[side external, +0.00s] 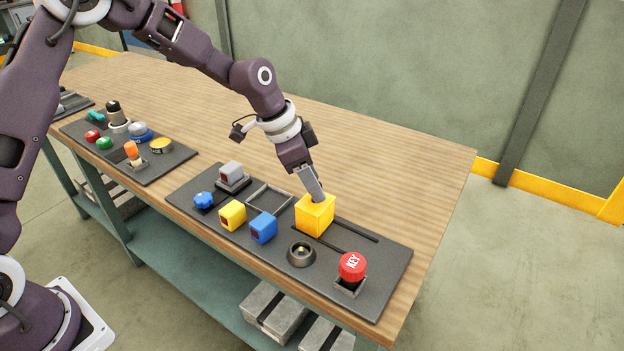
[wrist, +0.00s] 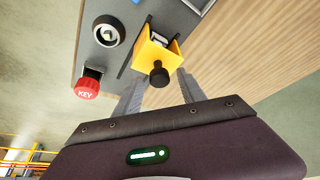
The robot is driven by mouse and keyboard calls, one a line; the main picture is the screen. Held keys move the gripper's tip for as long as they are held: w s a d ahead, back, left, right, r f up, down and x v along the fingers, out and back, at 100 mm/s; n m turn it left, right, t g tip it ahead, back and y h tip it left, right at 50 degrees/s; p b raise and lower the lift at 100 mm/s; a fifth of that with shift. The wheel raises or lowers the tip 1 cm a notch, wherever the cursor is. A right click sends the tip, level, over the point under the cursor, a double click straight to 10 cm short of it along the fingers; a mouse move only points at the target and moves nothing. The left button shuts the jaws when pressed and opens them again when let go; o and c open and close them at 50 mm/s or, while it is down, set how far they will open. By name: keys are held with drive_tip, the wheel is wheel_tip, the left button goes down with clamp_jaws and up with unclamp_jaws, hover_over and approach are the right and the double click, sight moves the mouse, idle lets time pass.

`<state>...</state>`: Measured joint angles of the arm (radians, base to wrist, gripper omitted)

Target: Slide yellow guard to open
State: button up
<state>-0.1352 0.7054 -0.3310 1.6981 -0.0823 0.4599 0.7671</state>
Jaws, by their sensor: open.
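The yellow guard (side external: 315,217) is a box-shaped cover on the dark right-hand panel, at the left end of two dark parallel rails (side external: 345,230). In the wrist view the guard (wrist: 152,52) shows an open side and a black round knob (wrist: 159,76). My gripper (side external: 317,196) is at the top of the guard in the side view. In the wrist view its two fingers are apart, one on each side of the knob (wrist: 161,80), and grip nothing visibly. Whether a finger touches the knob cannot be told.
A red KEY knob (side external: 352,265) and a round black socket (side external: 301,253) lie near the guard. Blue (side external: 263,228) and yellow (side external: 232,215) cubes, a blue knob (side external: 203,200) and a grey block (side external: 231,172) stand left. The panel right of the guard is clear along the rails.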

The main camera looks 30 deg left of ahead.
clamp_jaws()
idle(1.4)
